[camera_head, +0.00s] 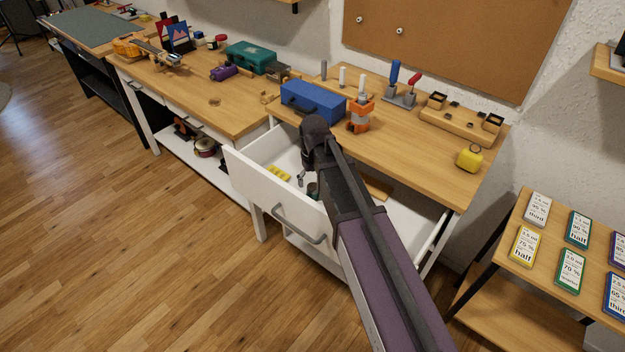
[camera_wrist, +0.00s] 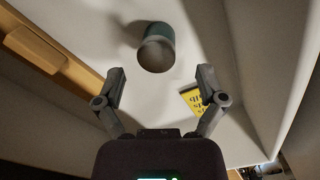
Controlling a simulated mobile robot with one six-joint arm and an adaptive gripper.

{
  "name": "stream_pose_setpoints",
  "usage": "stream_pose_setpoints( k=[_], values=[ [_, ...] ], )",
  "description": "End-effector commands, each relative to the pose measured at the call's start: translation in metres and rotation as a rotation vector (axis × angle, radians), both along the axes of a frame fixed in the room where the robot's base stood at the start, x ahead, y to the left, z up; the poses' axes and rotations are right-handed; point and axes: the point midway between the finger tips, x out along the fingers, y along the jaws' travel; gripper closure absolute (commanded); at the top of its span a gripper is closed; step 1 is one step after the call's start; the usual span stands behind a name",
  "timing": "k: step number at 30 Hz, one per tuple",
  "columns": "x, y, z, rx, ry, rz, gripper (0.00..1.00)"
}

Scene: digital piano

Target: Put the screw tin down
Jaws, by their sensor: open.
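My gripper (camera_wrist: 160,82) is open and empty over the drawer. My arm hides much of the drawer there, and the fingers are hard to make out.
A yellow card with dark print (camera_wrist: 192,100) lies in the drawer beside the right finger. The drawer's walls surround the gripper. On the bench above are a blue toolbox (camera_head: 313,102), an orange tool (camera_head: 361,115) and a yellow block (camera_head: 469,160). Printed cards (camera_head: 525,246) lie on the right-hand table.

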Motion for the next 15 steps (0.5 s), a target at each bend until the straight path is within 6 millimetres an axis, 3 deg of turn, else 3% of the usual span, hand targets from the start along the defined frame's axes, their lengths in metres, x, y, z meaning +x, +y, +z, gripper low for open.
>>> stream_pose_setpoints(
  k=[15],
  values=[
    [0.0, -0.001, 0.047, 0.0, 0.0, 0.0, 0.1]
  ],
)
